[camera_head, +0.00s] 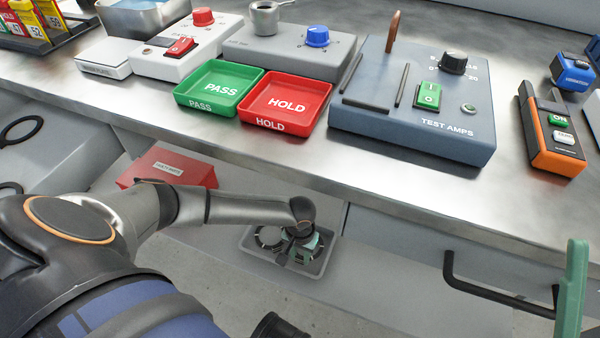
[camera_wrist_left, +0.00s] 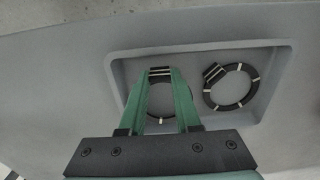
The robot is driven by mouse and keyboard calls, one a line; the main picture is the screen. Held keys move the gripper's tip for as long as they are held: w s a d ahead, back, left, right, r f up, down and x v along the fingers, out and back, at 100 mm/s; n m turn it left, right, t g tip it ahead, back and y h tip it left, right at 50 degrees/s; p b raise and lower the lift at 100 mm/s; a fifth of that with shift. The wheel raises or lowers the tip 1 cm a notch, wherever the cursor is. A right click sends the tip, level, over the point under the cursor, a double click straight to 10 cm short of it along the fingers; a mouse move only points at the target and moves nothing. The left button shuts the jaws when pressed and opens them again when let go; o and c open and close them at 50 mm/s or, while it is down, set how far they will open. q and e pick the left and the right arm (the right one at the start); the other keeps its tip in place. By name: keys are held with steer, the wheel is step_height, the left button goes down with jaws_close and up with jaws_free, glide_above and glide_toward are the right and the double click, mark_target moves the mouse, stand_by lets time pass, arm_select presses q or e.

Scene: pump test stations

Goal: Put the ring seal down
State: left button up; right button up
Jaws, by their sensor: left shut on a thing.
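The ring seal (camera_wrist_left: 161,119) is a dark ring with pale marks and a small block on its rim. My left gripper (camera_wrist_left: 160,73) is shut on that block, and its green fingers partly hide the ring. In the head view my left gripper (camera_head: 299,246) is over a shallow grey tray (camera_head: 318,268). The tray's rim also shows in the wrist view (camera_wrist_left: 200,47). I cannot tell whether the held ring touches the tray floor. A green finger, apparently of my right gripper (camera_head: 572,290), shows at the right edge; its opening cannot be seen.
A second, similar ring (camera_wrist_left: 250,88) lies in the tray beside the held one. A red box (camera_head: 168,167) is left of the tray. The bench edge above carries a green PASS tray (camera_head: 220,88), a red HOLD tray (camera_head: 287,101) and a TEST AMPS box (camera_head: 412,105). A black drawer handle (camera_head: 490,297) sticks out at right.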

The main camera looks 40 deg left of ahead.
arm_select(q)
steer(key=shift+f, duration=0.7)
arm_select(e)
steer(key=shift+a+f, duration=0.1)
steer(key=shift+f, duration=0.6)
arm_select(q)
steer(key=shift+r, duration=0.1)
steer(key=o, duration=0.9)
step_height(320, 180, up, 12)
steer(key=p, duration=0.7)
arm_select(e)
step_height(320, 180, up, 8)
steer(key=d, duration=0.1)
steer(key=shift+t, duration=0.3)
